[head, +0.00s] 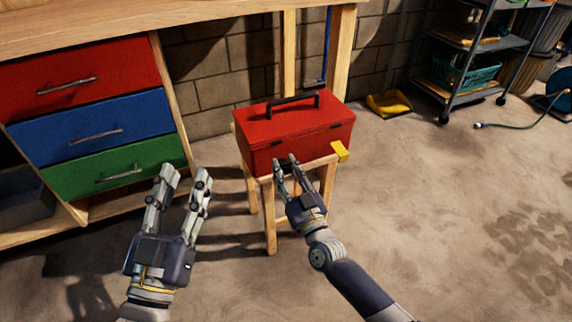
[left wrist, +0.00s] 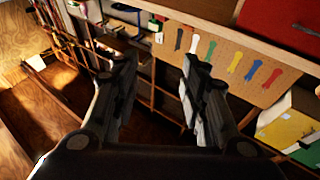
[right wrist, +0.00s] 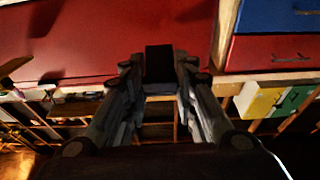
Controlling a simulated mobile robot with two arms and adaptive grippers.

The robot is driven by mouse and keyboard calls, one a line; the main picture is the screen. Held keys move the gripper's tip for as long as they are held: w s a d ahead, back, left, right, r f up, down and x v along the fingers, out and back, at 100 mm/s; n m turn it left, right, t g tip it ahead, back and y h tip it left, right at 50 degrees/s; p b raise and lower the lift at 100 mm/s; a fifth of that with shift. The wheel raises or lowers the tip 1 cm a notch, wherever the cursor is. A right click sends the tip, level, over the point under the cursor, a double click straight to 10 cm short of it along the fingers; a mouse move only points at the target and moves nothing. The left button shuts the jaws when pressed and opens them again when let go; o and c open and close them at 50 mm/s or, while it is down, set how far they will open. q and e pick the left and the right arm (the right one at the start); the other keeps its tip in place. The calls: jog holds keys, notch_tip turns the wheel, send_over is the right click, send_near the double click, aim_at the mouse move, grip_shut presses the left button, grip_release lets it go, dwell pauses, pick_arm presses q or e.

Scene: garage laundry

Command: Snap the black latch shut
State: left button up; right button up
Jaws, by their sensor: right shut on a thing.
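A red toolbox (head: 300,126) with a black handle (head: 293,104) on its lid sits on a wooden stool. Its lid looks down. My right gripper (head: 286,160) is at the toolbox's front face, left of its middle. In the right wrist view the black latch (right wrist: 159,62) shows as a dark block between the fingertips, against the red face. The gripper is shut on it. I cannot tell whether the latch is fastened. My left gripper (head: 187,173) is open and empty, left of the stool and apart from it.
A yellow block (head: 340,151) is at the stool's front right corner. A drawer cabinet with red, blue (head: 95,129) and green drawers stands left. A yellow dustpan (head: 388,104) and a grey shelf cart (head: 478,55) are behind right. The floor at right is mostly clear.

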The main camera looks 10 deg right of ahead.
jog(key=shift+r+p, duration=0.25)
jog(key=shift+p, duration=0.55)
jog(key=shift+g+p, duration=0.4)
jog(key=shift+p, duration=0.45)
pick_arm(q)
jog(key=s+a+f+g+y, duration=0.1)
jog(key=s+a+f+g, duration=0.1)
jog(key=f+g, duration=0.3)
jog(key=s+a+f+g+y, duration=0.1)
jog(key=f+g, duration=0.4)
jog(key=f, duration=0.7)
jog(key=shift+s+a+f+y, duration=0.25)
jog(key=shift+s+a+y, duration=0.1)
jog(key=shift+s+y, duration=0.35)
jog(key=shift+s, duration=0.1)
pick_arm(e)
jog(key=o, duration=1.1)
jog(key=v, duration=1.2)
jog(key=shift+a, duration=0.1)
